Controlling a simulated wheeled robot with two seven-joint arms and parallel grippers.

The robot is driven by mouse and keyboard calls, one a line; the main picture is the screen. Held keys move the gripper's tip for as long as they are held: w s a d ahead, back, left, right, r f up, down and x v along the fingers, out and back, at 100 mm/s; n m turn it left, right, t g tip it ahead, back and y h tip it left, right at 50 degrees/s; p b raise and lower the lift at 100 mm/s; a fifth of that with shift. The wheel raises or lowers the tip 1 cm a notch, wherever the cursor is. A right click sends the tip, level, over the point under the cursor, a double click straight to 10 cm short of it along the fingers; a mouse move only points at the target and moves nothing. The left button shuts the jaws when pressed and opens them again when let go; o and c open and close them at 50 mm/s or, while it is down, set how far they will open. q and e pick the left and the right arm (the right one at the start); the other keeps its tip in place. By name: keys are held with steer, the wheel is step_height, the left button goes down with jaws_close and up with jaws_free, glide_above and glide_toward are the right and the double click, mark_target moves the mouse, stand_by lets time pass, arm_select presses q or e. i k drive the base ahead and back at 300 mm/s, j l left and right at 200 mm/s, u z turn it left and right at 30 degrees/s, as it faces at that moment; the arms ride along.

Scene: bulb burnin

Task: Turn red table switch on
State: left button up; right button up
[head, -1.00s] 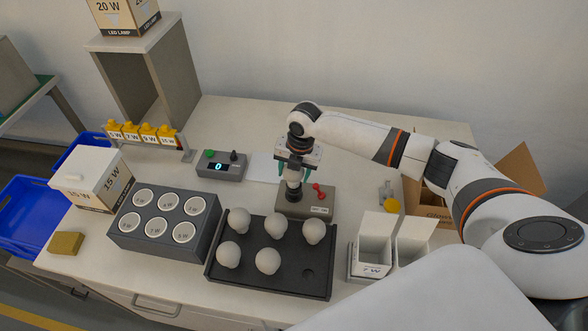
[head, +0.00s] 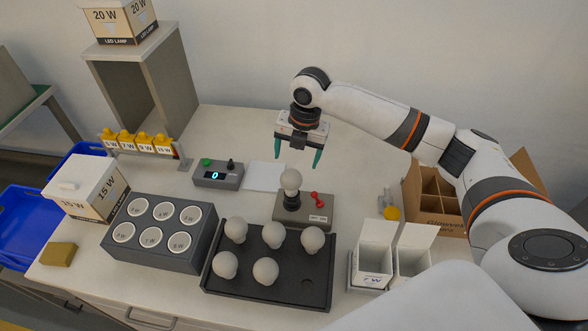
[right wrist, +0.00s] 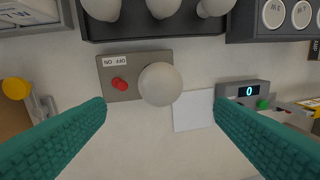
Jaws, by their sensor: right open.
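The red switch (head: 316,196) sits on the right part of a grey-brown test base (head: 312,216). A white bulb (head: 290,181) stands upright in the black socket on the same base. My right gripper (head: 298,161) is open and empty, raised above and behind the bulb. In the right wrist view the red switch (right wrist: 119,84) and the bulb (right wrist: 161,84) lie beyond the gap between the two teal fingers (right wrist: 160,125). My left gripper is not in view.
A black tray (head: 221,285) with several bulbs lies in front of the base. A grey meter box (head: 218,174) and white sheet (head: 264,176) are at its left. Small open cartons (head: 374,254) stand to the right. The table behind the base is clear.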

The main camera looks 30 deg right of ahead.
mark_target(320, 203)
steer(key=k+j, duration=0.5)
steer(key=k, duration=0.15)
steer(key=k+j, duration=0.55)
steer(key=k, duration=0.15)
